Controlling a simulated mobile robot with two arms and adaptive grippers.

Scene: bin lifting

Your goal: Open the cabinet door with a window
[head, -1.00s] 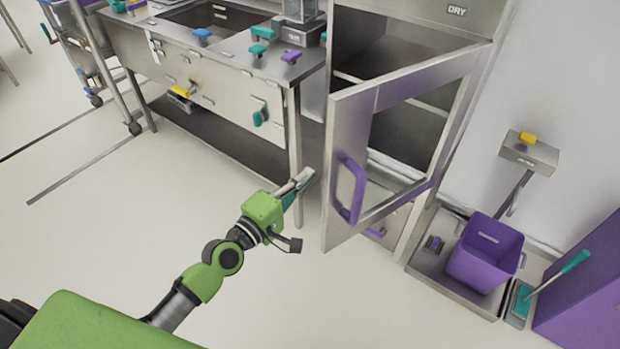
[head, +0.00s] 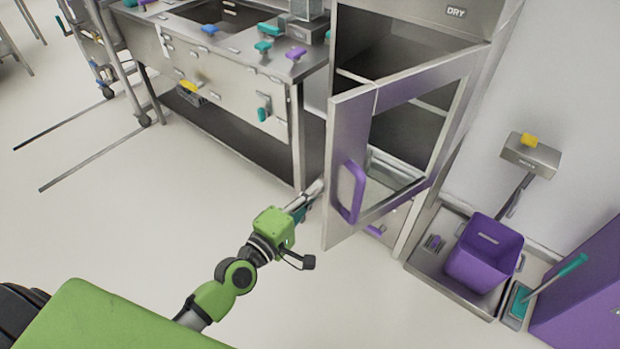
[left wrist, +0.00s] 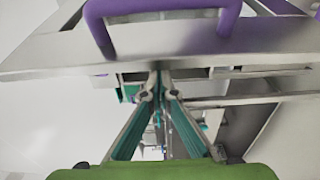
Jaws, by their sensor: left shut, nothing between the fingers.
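The cabinet door with a window (head: 345,130) stands partly open in the head view, swung out toward me with its purple handle (head: 352,192) on the outer face. The cabinet (head: 400,30) labelled DRY is behind it, its dark inside partly visible. My left gripper (head: 318,186) is shut and empty, its tips close to the door's free left edge; I cannot tell if they touch. In the left wrist view the shut fingertips (left wrist: 159,72) point at the door edge (left wrist: 160,45), below the purple handle (left wrist: 165,8). My right gripper is not in view.
A steel sink counter (head: 225,75) with coloured handles stands left of the cabinet. A purple bin (head: 485,252) sits in a steel tray at the right, beside a teal-handled brush (head: 550,280).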

